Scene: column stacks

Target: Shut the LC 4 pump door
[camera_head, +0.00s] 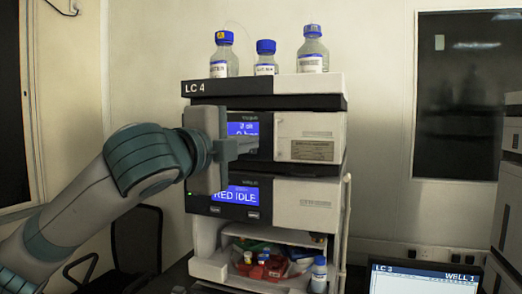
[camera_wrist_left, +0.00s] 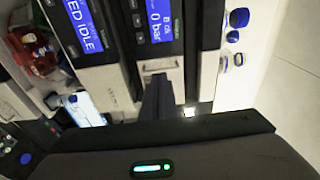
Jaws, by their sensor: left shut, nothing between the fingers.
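The LC 4 stack (camera_head: 262,86) stands ahead in the head view. Its upper module, the pump, has a blue display reading bar, partly hidden behind my gripper. The pump door (camera_head: 310,124) is the pale front panel with a label, right of that display. It looks about flush with the front; a small gap cannot be told. In the left wrist view the fingers (camera_wrist_left: 157,101) point at the labelled panel (camera_wrist_left: 162,72); contact cannot be told. My right gripper is not in view.
Several blue-capped bottles (camera_head: 265,58) stand on the stack's top. A lower module (camera_head: 307,205) reads RED IDLE, above an open shelf with coloured items (camera_head: 262,267). A monitor (camera_head: 425,280) is at the lower right, a dark chair (camera_head: 135,240) at the left.

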